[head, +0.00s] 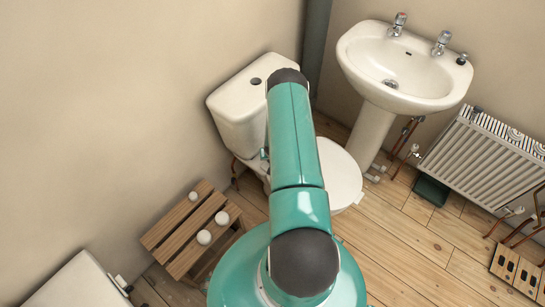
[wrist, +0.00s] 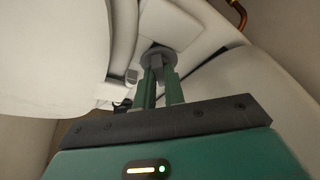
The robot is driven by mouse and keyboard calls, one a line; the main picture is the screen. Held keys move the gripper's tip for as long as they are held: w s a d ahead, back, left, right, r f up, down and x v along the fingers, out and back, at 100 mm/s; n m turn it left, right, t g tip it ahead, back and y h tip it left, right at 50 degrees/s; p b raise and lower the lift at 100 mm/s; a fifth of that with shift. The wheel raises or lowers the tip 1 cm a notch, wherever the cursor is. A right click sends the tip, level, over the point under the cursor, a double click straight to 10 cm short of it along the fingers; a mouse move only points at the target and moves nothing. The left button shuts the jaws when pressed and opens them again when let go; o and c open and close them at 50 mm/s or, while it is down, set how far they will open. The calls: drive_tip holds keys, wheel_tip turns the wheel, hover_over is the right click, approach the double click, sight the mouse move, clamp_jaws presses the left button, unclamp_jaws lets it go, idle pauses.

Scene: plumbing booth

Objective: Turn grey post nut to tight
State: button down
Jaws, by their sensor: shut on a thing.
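The grey post nut (wrist: 158,54) shows in the wrist view as a round grey disc under the white toilet (wrist: 230,75). My gripper (wrist: 161,74) reaches up to it with two green fingers and is shut on it. The fingertips are partly covered by the disc, and I cannot tell how tight the nut sits. In the head view the toilet (head: 237,115) stands against the wall. My own arm covers its middle, and the nut and gripper are hidden there.
A copper pipe (wrist: 238,14) is near the toilet. A washbasin (head: 405,75) and a radiator (head: 480,155) are at the right. A wooden step stool (head: 185,225) with white round items is at the left. Some plank floor (head: 405,250) is clear.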

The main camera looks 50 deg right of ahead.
drive_tip(key=c, duration=1.4)
unclamp_jaws()
drive_tip(key=shift+s+f, duration=0.15)
drive_tip(key=shift+f, duration=0.1)
drive_tip(key=shift+c, duration=0.2)
drive_tip(key=shift+r, duration=0.2)
drive_tip(key=shift+r, duration=0.2)
drive_tip(key=v, duration=1.3)
drive_tip(key=shift+r, duration=0.15)
drive_tip(key=shift+s+a, duration=0.1)
drive_tip(key=shift+a, duration=0.05)
